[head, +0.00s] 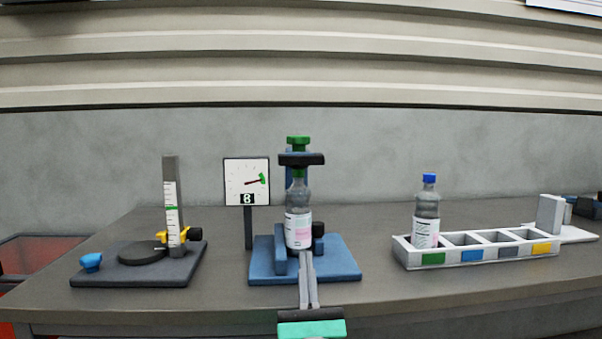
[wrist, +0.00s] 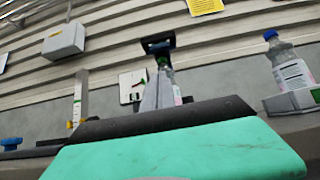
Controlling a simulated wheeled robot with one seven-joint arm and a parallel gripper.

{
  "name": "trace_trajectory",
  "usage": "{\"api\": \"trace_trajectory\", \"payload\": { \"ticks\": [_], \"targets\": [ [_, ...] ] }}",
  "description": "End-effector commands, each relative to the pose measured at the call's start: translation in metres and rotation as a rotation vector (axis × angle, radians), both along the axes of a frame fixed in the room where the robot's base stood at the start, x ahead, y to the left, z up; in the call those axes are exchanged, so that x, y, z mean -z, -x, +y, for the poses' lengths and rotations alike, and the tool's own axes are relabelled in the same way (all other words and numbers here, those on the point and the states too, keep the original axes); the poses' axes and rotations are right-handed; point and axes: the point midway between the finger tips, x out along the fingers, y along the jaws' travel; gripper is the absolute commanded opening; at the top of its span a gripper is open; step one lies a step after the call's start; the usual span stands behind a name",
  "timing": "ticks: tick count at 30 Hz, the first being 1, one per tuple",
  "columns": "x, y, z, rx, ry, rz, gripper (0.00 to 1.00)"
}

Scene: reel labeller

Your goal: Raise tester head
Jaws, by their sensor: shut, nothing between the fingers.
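The tester (head: 345,268) has a blue base and post with a dark head (head: 315,159) and a green knob (head: 298,142) on top. The head also shows in the wrist view (wrist: 158,45). A clear bottle (head: 298,205) with a green cap and white-pink label stands upright in the tester, its cap directly under the head; I cannot tell if they touch. My gripper (head: 306,254) is shut and empty, in front of the bottle's lower part and well below the head. In the wrist view its fingers (wrist: 158,92) cover part of the bottle.
A dial (head: 246,180) marked B stands left of the tester. Farther left is a dark gauge stand (head: 130,272) with a scale post and blue knob. At right, a white rack (head: 490,253) holds a blue-capped bottle (head: 427,210). Bare table lies between tester and rack.

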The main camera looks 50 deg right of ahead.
Motion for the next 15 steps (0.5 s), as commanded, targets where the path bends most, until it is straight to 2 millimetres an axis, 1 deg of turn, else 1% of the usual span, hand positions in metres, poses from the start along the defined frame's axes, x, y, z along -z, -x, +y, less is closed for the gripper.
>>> {"api": "trace_trajectory", "payload": {
  "ticks": [1,5,6,15],
  "targets": [
    [-0.011,-0.005,-0.005,-0.002,-0.004,0.0,0.0],
    [-0.028,-0.017,-0.018,-0.002,-0.003,0.001,0.0],
    [-0.036,-0.021,-0.023,-0.002,-0.002,0.001,0.0],
    [-0.083,-0.051,-0.057,-0.001,-0.001,0.001,0.0]
  ]
}}
